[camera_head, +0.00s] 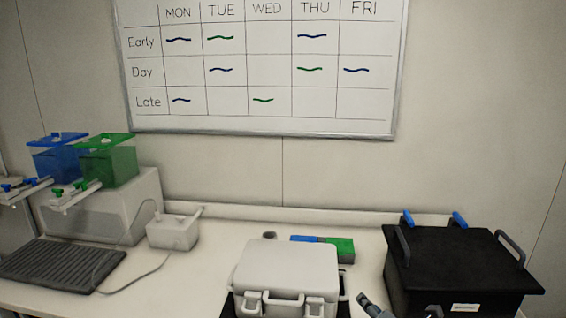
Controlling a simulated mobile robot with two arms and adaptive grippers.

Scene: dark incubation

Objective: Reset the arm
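My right gripper (400,306) comes in at the bottom edge, right of the white case and in front of the black box. Only its grey tips show, one beside the case and one by the box's near left corner. A gap lies between them and I see nothing held there. The rest of the gripper and arm is cut off by the frame. My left gripper is not in view.
A white latched case (287,268) and a black box (455,262) with grey handles stand on the white bench (190,290). Blue and green containers (108,160), a ribbed dark mat (60,264) and a small white device (173,233) are left. A green-and-blue item (338,249) lies behind the case.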

